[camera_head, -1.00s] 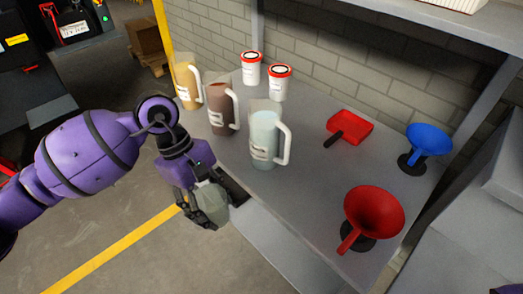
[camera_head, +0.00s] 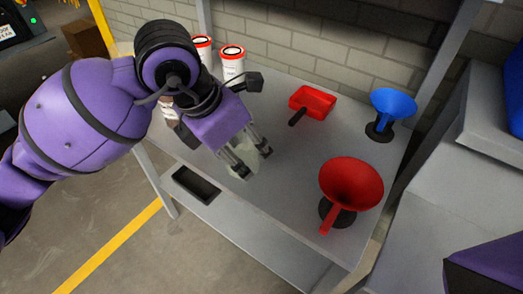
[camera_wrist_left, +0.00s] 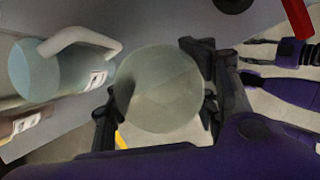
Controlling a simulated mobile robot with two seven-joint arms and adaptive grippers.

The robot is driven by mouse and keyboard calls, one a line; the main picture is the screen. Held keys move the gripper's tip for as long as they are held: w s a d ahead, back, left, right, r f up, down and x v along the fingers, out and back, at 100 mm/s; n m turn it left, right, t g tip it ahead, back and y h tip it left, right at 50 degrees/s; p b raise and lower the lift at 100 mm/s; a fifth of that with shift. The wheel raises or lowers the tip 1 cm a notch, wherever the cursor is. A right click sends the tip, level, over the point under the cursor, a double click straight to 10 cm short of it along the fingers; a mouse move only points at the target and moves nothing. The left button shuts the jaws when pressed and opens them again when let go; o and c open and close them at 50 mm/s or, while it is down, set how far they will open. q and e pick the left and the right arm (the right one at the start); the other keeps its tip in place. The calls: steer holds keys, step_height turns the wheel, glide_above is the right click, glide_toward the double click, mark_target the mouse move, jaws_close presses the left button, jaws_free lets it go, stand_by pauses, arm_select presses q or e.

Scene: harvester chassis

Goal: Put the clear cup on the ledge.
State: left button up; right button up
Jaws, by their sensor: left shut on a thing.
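The clear cup (camera_head: 265,152) is pale and translucent, between the fingers of my left gripper (camera_head: 250,160) over the front part of the grey table. The gripper is shut on it. In the left wrist view the cup (camera_wrist_left: 160,88) shows as a round greenish shape between the dark fingers. I cannot tell whether its base touches the table. Which surface is the ledge is not clear; a grey raised surface (camera_head: 490,110) stands at the right. A purple part with dark fingers (camera_wrist_left: 258,62), perhaps my right gripper, shows at the right of the wrist view.
On the table (camera_head: 270,215) are a red funnel (camera_head: 350,182), a blue funnel (camera_head: 392,103), a red dustpan (camera_head: 312,101) and two white tubs with red lids (camera_head: 232,62). A pitcher (camera_wrist_left: 35,70) is beside the cup. A dark slot (camera_head: 196,184) is at the front left.

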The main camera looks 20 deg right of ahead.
arm_select(q)
steer(key=d+f, duration=0.2)
steer(key=d, duration=0.1)
steer(key=w+d+f, duration=0.1)
steer(key=d+f, duration=0.2)
steer(key=w+d+f, duration=0.1)
steer(key=d+f, duration=0.1)
steer(key=shift+d+f, duration=0.25)
steer(key=shift+d, duration=0.15)
steer(key=shift+d+f, duration=0.15)
steer(key=shift+f, duration=1.5)
steer(key=shift+f, duration=0.15)
steer(key=o, duration=1.2)
